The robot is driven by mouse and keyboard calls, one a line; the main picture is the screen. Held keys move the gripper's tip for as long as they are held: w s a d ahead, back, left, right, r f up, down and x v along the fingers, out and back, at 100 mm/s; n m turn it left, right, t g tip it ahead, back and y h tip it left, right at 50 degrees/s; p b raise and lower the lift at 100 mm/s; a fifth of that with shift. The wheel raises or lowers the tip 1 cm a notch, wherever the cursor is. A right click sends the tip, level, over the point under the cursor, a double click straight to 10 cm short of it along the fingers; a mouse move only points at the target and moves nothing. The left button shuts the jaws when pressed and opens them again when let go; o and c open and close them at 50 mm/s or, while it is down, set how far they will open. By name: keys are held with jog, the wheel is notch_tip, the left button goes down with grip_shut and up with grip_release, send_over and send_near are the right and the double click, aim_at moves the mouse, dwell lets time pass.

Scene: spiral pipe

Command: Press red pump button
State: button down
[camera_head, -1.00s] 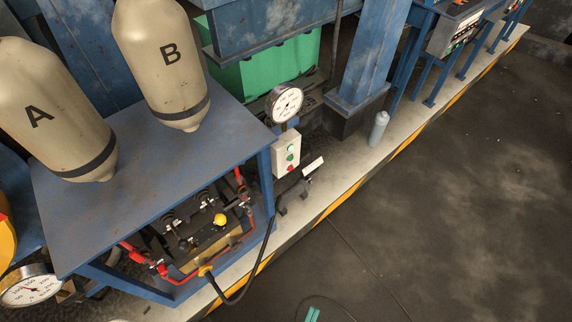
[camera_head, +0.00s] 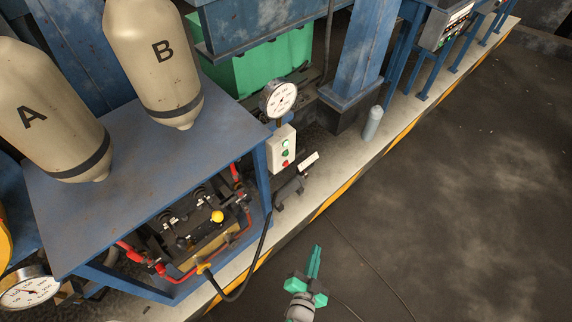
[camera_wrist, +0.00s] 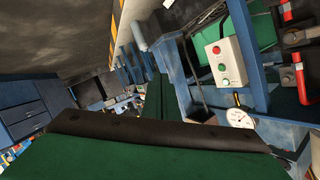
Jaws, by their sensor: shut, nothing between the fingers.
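The red button (camera_head: 285,163) is at the lower end of a white control box (camera_head: 275,151) below a round gauge, with green above it. In the wrist view the red button (camera_wrist: 216,49) shows at the upper part of the tilted box (camera_wrist: 237,71), with a green button (camera_wrist: 225,81) lower down. My gripper (camera_head: 316,248) is teal green, shut and empty. It is over the dark floor, below and right of the box, well apart from it. Its green fingers (camera_wrist: 159,100) also show in the wrist view.
A blue frame table (camera_head: 130,150) with tanks A and B stands left of the box. A black hose (camera_head: 262,240) loops at its front corner. A pressure gauge (camera_head: 279,98) is above the box. A grey cylinder (camera_head: 373,123) stands on the kerb. The floor (camera_head: 460,200) at right is open.

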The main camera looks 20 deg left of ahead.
aim_at(286, 164)
jog(key=w+a+m+y, duration=0.1)
jog(key=w+a, duration=0.4)
jog(key=w, duration=0.6)
jog(key=w+a+m+y, duration=0.1)
jog(key=w+a, duration=0.4)
jog(key=w, duration=0.6)
jog(key=shift+w+a+f+m+y, duration=0.2)
jog(key=shift+a+f+m+y, duration=0.15)
jog(key=shift+y, duration=0.55)
jog(key=shift+w, duration=0.1)
jog(key=w+a, duration=0.3)
jog(key=a, duration=0.5)
jog(key=shift+w, duration=0.15)
jog(key=shift+w, duration=0.15)
